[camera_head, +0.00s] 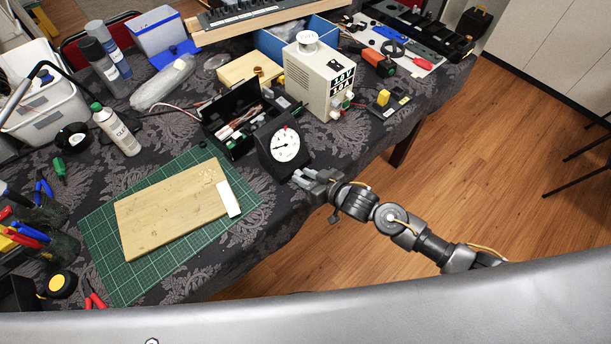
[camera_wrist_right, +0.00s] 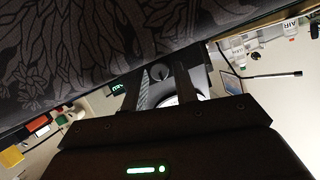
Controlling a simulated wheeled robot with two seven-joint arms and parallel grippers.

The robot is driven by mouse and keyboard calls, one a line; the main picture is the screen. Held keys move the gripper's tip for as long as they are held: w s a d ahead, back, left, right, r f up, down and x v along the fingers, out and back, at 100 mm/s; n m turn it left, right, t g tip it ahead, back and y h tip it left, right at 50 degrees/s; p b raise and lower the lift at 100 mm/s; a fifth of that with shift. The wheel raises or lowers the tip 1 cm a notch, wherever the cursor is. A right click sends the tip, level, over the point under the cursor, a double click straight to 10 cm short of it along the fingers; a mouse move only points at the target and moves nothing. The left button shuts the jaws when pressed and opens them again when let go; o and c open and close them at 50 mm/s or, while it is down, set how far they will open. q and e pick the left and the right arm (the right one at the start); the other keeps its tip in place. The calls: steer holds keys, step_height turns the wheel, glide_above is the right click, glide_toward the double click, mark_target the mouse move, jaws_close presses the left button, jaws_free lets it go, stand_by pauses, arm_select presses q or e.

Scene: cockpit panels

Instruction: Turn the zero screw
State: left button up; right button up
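The meter (camera_head: 270,155) is a black box with a white round dial and needle, standing near the table's right edge in the head view. My right gripper (camera_head: 303,178) is just right of and below the meter, close to its lower side. In the right wrist view, the fingers of this gripper (camera_wrist_right: 165,68) are apart, with the dark meter face beyond them. A small round grey knob (camera_wrist_right: 162,77), perhaps the zero screw, shows between the fingers; contact cannot be told. Part of the white dial (camera_wrist_right: 180,99) shows below it. My left gripper is not in view.
A cream power unit (camera_head: 318,82) stands behind the meter, and an open black case (camera_head: 232,118) with leads lies to its left. A wooden board (camera_head: 172,207) lies on a green cutting mat (camera_head: 110,262). Open floor lies right of the table.

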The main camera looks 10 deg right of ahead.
jaws_close()
steer(key=shift+a+r+n+h+p, duration=0.1)
steer(key=shift+r+n+h+p, duration=0.05)
steer(key=shift+n+h+p, duration=0.3)
steer(key=shift+n+t+h, duration=0.25)
steer(key=shift+n+t, duration=0.05)
steer(key=shift+n, duration=0.25)
jaws_free()
steer(key=v, duration=1)
steer(key=shift+s+d+b, duration=0.25)
steer(key=shift+s+b, duration=0.1)
